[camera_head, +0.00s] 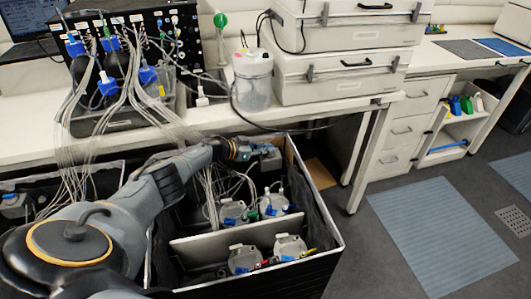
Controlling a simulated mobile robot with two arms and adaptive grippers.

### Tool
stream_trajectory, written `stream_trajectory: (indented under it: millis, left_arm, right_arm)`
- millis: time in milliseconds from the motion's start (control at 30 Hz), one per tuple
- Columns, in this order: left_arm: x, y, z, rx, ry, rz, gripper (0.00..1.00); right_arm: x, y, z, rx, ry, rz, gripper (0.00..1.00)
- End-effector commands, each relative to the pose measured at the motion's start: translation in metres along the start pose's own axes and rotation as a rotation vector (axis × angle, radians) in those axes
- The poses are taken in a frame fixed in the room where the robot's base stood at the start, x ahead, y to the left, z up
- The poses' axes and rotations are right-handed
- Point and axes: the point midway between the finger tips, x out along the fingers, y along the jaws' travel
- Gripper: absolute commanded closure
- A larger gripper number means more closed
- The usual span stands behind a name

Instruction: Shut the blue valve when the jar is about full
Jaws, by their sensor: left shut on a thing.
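A black open crate (325,262) stands on the floor with a pale divider (215,247) across it. Jars with grey lids sit inside, among them one at the right rear (272,207), one at the left rear (232,212) and one at the front (243,260). Blue valves (228,221) show at the rear jars, with a green one (251,216) between them. Red and yellow valves show at the front. My left arm reaches in over the crate. My left gripper (268,153) is at the crate's far edge, shut on a small part hidden by its fingers. The jars' fill levels cannot be seen.
Bundles of clear tubing (207,183) hang from the bench (160,128) into the crate. Dark bottles with blue caps (108,86) and a white canister (252,80) stand on the bench. Stacked white cases (338,75) are beside it. Floor at the right is clear, with blue-grey mats (440,235).

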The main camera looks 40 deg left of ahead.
Motion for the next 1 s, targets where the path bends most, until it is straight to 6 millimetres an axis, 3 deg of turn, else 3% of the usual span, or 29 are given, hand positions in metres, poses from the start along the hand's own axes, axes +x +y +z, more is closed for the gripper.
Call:
stream_trajectory:
  millis: [367,400,500,1000]
  left_arm:
    - [-0.0001,-0.0015,-0.0031,0.002,0.004,-0.001,1.0]
    - [0.0,-0.0015,-0.0031,0.002,0.004,-0.001,0.81]
    - [0.0,-0.0012,-0.0028,0.002,0.004,0.0,0.64]
    - [-0.004,-0.0024,-0.0007,0.003,0.001,-0.002,0.64]
  right_arm:
    - [0.0003,0.0,0.0003,0.0,0.0,0.0,0.64]
    - [0.0003,-0.0001,0.0003,0.0,0.0,0.0,0.64]
    - [0.0003,-0.0002,0.0003,0.0,0.0,0.0,0.64]
    - [0.0005,-0.0012,0.0004,-0.001,0.0,-0.002,0.64]
